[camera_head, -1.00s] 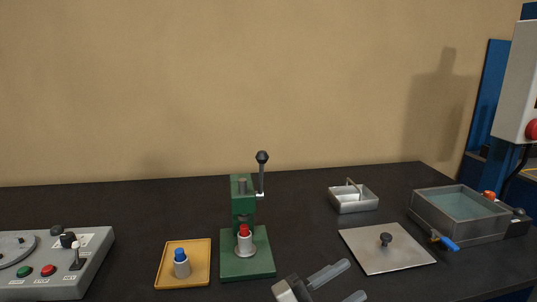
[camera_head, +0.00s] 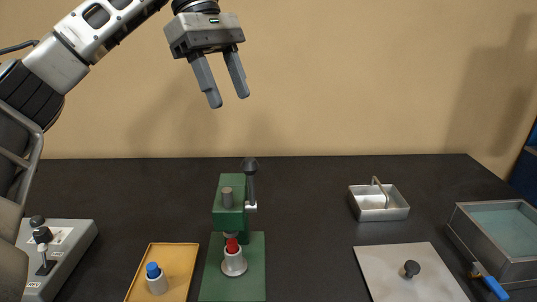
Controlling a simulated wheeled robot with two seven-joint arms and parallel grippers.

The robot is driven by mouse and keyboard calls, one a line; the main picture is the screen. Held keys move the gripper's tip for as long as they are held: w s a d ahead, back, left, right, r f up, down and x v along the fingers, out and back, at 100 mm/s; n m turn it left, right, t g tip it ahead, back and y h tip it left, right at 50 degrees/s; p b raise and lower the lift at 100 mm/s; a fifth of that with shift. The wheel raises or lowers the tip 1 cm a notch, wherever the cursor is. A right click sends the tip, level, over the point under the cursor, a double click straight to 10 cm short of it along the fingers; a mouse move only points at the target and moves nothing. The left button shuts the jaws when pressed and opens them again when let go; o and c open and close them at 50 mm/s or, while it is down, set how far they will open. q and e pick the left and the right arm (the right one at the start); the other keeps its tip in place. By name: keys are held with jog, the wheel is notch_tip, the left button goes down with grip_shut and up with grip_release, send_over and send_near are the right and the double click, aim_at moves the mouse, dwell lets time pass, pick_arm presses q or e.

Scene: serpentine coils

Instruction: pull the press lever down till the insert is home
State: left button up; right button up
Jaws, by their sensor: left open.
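The green press (camera_head: 229,205) stands near the middle of the table. Its lever (camera_head: 250,186) points up at the press's right side, with a dark knob (camera_head: 250,164) on top. A red-topped insert (camera_head: 232,246) sits in a pale grey holder (camera_head: 234,264) on the press base, under the ram. My left gripper (camera_head: 229,101) is open and empty, fingers pointing down, high above the press and apart from the lever. My right gripper is out of view.
A yellow tray (camera_head: 187,257) with a blue-topped piece (camera_head: 154,277) lies left of the press. A control box (camera_head: 66,262) is at the far left. Right are a metal plate (camera_head: 383,264), a small metal tray (camera_head: 399,212) and a water-filled tank (camera_head: 460,234).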

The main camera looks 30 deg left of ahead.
aim_at(247, 159)
pick_arm(q)
jog(key=b+x, duration=0.2)
jog(key=x, duration=0.2)
jog(key=b+x, duration=0.3)
jog(key=x, duration=0.1)
jog(key=a+b+x, duration=0.1)
jog(key=b+x, duration=0.2)
jog(key=x, duration=0.1)
jog(key=shift+f, duration=0.5)
jog(key=shift+d+f, duration=0.15)
jog(key=shift+f, duration=0.15)
jog(key=shift+d+f, duration=0.25)
jog(key=shift+f, duration=0.35)
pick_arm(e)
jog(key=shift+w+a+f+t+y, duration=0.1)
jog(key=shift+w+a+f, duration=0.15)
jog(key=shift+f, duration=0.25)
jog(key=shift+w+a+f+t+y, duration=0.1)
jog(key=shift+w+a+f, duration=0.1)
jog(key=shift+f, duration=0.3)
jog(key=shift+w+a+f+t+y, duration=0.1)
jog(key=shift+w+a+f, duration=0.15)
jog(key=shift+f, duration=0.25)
pick_arm(q)
grip_shut()
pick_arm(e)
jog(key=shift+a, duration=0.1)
